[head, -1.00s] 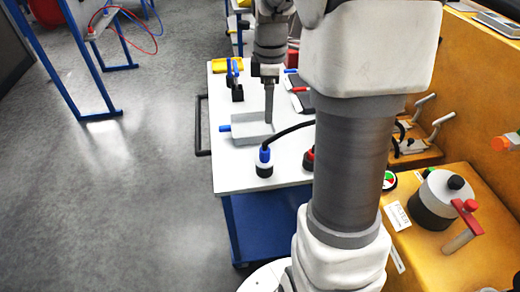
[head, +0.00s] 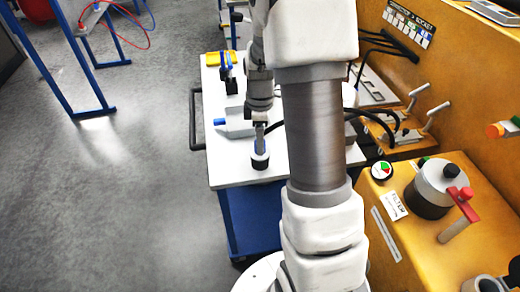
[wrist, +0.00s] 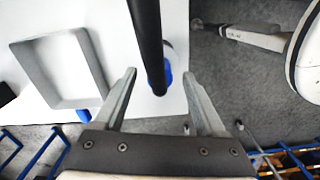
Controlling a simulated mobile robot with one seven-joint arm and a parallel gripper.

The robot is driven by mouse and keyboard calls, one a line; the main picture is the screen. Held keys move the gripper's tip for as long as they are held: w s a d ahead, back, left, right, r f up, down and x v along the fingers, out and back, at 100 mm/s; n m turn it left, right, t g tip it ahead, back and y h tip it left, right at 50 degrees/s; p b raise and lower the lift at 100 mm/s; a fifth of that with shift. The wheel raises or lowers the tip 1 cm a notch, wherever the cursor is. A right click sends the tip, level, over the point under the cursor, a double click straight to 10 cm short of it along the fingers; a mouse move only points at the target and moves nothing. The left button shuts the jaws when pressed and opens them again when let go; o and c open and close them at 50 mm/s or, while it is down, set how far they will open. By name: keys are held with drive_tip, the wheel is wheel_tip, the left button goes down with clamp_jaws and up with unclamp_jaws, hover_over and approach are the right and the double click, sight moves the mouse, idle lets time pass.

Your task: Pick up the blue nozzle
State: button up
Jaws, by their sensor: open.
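The blue nozzle (wrist: 168,74) shows in the wrist view between my finger tips in the picture, partly covered by its thick black hose. In the head view it stands in a white and black holder (head: 260,162) near the white table's front edge, mostly hidden behind my gripper. My gripper (head: 260,143) is open and points down, right over the nozzle. In the wrist view its two fingers (wrist: 160,84) lie on either side of the hose and nozzle. I cannot tell whether they touch it.
A grey tray (wrist: 20,72) with a blue-handled item beside it (head: 219,122) lies behind and left of the nozzle on the white table (head: 225,172). A blue tool (head: 229,66) stands farther back. An orange bench (head: 440,258) is at right. Open floor lies left.

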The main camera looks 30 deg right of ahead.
drive_tip(key=shift+f, duration=1.25)
clamp_jaws()
